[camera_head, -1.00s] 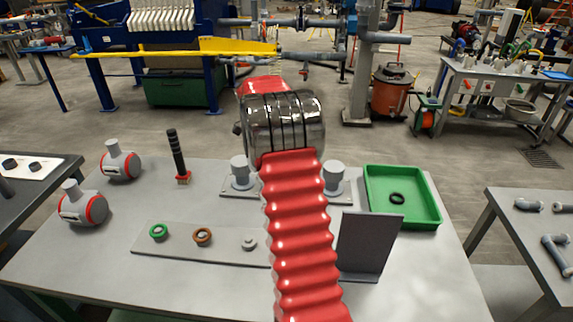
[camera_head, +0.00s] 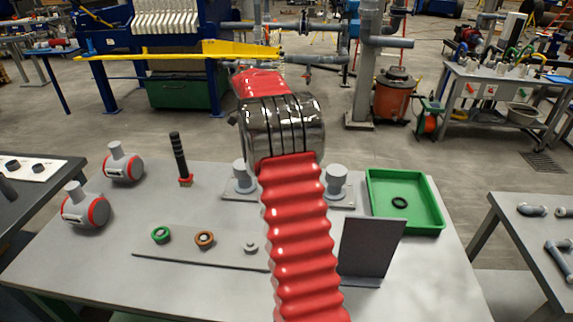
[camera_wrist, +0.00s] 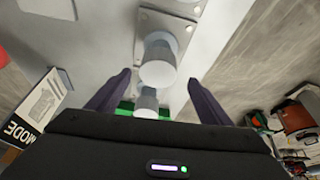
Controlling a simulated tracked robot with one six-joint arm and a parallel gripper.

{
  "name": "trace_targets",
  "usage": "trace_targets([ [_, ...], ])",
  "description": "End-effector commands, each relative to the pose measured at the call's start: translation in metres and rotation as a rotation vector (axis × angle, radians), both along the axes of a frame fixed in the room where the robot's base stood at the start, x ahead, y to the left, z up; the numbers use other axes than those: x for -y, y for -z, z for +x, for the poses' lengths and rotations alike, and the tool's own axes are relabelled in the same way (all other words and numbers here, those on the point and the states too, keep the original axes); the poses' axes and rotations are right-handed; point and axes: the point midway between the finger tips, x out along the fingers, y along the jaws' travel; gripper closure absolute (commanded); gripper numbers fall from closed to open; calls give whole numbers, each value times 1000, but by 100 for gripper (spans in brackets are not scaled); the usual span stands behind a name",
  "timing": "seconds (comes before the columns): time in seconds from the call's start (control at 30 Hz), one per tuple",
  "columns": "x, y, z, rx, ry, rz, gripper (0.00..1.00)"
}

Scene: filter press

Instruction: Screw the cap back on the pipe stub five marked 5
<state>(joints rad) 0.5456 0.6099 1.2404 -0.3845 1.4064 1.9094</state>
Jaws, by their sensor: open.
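Two grey capped-looking pipe stubs stand upright on flat plates at the back of the table, a left one (camera_head: 240,174) and a right one (camera_head: 336,181). I cannot read a number 5 on either. In the wrist view my gripper (camera_wrist: 159,76) is open, with its dark fingers spread on either side of a grey round-topped stub (camera_wrist: 158,68); contact cannot be told. A second grey stub (camera_wrist: 147,103) shows beyond it, partly hidden by my gripper body. In the head view my arm hides the gripper. A loose cap cannot be made out with certainty.
A green tray (camera_head: 434,218) holds a black ring (camera_head: 399,202). An upright dark plate (camera_head: 369,248) stands in front of it. A flat strip (camera_head: 180,251) carries a green ring (camera_head: 160,234), a brown ring (camera_head: 204,239) and a small grey fitting (camera_head: 251,247). A black-handled tool (camera_head: 179,155) stands left.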

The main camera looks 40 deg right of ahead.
Motion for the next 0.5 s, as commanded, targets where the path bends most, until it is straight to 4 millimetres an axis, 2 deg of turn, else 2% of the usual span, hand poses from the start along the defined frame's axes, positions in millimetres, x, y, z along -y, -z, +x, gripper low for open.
trace_targets([
  [0.3, -15, -52, 17, 4, -1, -2, 27],
  [0.5, -22, -75, 24, 4, 0, -1, 27],
])
